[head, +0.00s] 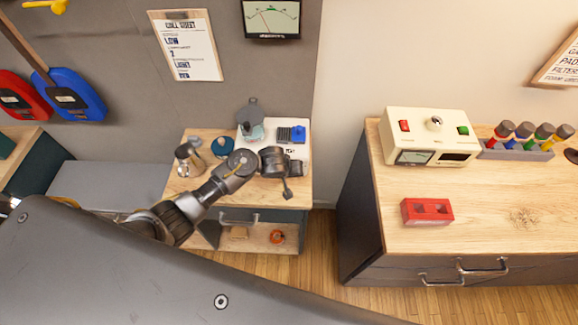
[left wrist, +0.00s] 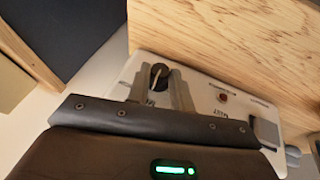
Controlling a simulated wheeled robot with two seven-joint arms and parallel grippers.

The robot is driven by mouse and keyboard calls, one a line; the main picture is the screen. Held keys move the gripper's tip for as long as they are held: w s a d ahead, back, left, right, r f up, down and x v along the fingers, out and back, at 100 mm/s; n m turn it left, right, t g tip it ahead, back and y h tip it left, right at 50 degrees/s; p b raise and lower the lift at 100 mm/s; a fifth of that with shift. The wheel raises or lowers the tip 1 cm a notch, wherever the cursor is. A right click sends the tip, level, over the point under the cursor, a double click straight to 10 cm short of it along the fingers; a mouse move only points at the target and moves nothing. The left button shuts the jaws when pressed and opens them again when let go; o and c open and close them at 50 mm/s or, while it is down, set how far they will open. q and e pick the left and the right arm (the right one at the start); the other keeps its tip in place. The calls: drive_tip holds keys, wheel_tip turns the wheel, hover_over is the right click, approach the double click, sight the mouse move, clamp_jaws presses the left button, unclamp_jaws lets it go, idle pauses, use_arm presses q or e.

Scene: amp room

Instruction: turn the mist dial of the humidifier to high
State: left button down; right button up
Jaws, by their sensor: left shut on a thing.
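The humidifier is a pale box (head: 302,153) on the small wooden table, partly hidden behind my left arm. It has a clear grey tank, a dark grille and a blue part on top. In the left wrist view its white front panel (left wrist: 202,90) shows a black mist dial (left wrist: 158,76) with a pale pointer line, beside lettering that seems to read MIST. My left gripper (left wrist: 160,87) is shut on the dial, one finger on each side. In the head view the left gripper (head: 274,162) is at the humidifier's front; its fingertips are hard to make out. My right gripper is not in view.
A metal canister (head: 188,160) and a blue-topped pot (head: 222,147) stand left on the small table (head: 180,191). The right bench (head: 480,205) holds a cream meter box (head: 428,137), a red block (head: 427,211) and a rack of coloured-handled items (head: 517,150). A clipboard (head: 188,45) hangs on the wall.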

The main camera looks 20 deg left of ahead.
use_arm(q)
drive_tip(key=shift+d+g+y, duration=0.25)
drive_tip(key=shift+g+y, duration=0.05)
drive_tip(key=shift+y, duration=0.5)
drive_tip(key=y, duration=0.1)
drive_tip(key=m+y+b, duration=0.1)
drive_tip(key=shift+w+d+g+y, duration=0.1)
drive_tip(key=shift+d+g+y, duration=0.1)
drive_tip(key=shift+g+y, duration=0.1)
drive_tip(key=shift+w+d+f+m+y+b, duration=0.15)
drive_tip(key=shift+y+b, duration=0.15)
drive_tip(key=shift+y, duration=0.3)
drive_tip(key=shift+s+d+m+y+b, duration=0.15)
drive_tip(key=shift+y+b, duration=0.15)
drive_tip(key=shift+y, duration=0.3)
drive_tip(key=shift+w+d+f+m+g+y+b, duration=0.1)
drive_tip(key=shift+m+g+y+b, duration=0.15)
drive_tip(key=shift+y+b, duration=0.5)
drive_tip(key=shift+w+d+f+m+g+y+b, duration=0.15)
drive_tip(key=shift+g+y+b, duration=0.2)
drive_tip(key=shift+y, duration=0.7)
drive_tip(key=shift+s+r, duration=0.1)
drive_tip(key=shift+r, duration=0.05)
drive_tip(key=c, duration=1.2)
unclamp_jaws()
drive_tip(key=shift+c, duration=0.2)
